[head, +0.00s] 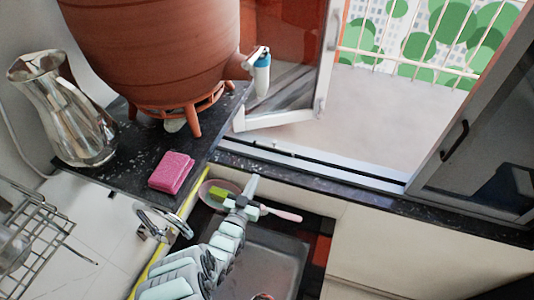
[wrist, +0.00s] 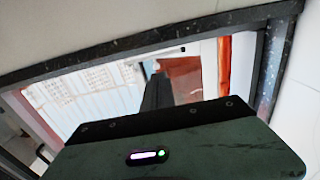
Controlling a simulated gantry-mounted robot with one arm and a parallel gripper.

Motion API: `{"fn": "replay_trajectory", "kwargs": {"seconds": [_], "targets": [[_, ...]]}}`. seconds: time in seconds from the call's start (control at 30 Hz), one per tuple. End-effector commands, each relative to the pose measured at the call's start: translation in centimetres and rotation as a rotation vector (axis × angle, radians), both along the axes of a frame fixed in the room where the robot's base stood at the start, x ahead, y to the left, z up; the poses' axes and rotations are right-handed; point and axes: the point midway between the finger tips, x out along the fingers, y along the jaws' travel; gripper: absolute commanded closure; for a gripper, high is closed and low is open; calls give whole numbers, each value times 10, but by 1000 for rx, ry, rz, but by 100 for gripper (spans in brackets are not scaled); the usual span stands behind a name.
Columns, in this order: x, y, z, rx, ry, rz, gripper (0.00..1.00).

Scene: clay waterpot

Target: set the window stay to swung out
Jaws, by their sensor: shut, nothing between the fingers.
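The window at the back has a white-framed sash (head: 282,116) standing open at the left, with a red pane above. A thin pale bar with small dark fittings, perhaps the window stay (head: 268,148), lies low along the sill by the sash foot; I cannot be sure of it or its setting. My gripper (head: 253,184) is shut and empty, in front of the sill and over the sink edge, apart from the sash. In the wrist view my dark finger (wrist: 157,92) points at the window opening and covers part of it.
A big clay waterpot (head: 150,50) with a tap stands on the left counter, beside a steel jug (head: 65,110) and pink sponge (head: 171,173). A faucet (head: 160,222) and sink (head: 270,260) lie below. A dark sliding pane (head: 480,140) is at right.

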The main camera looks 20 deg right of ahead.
Motion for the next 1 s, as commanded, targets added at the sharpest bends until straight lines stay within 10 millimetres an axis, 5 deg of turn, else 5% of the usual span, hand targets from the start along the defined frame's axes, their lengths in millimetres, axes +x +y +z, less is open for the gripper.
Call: {"fn": "replay_trajectory", "kwargs": {"seconds": [1.0], "targets": [[92, -79, -1, -1, -4, 0, 100]]}}
